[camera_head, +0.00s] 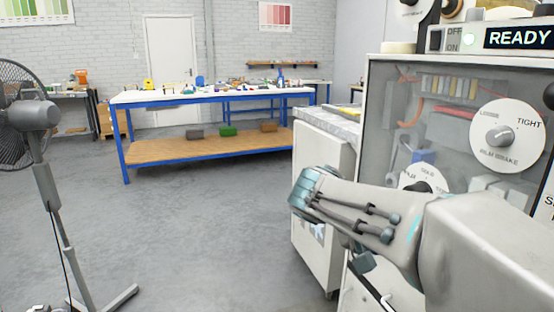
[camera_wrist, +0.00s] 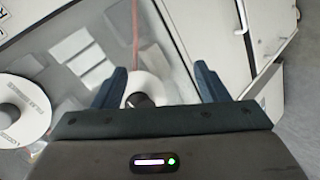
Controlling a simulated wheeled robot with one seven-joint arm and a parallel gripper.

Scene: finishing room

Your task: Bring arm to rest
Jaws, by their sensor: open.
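My gripper (camera_wrist: 159,70) shows in the wrist view with its two dark blue fingers apart and nothing held between them. A white round dial (camera_wrist: 147,88) with a dark knob is seen between the fingers; I cannot tell how far off it is. My arm (camera_head: 370,215) reaches in from the right in the head view, bent in front of the machine (camera_head: 400,90). I cannot make out the gripper's fingers there.
The machine's front has a film brake dial (camera_head: 508,137) and a READY display (camera_head: 519,38). A white cabinet (camera_head: 318,165) stands left of it. A blue-framed workbench (camera_head: 215,97) is farther back. A fan (camera_head: 35,115) stands at left. Grey floor (camera_head: 210,220) between is clear.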

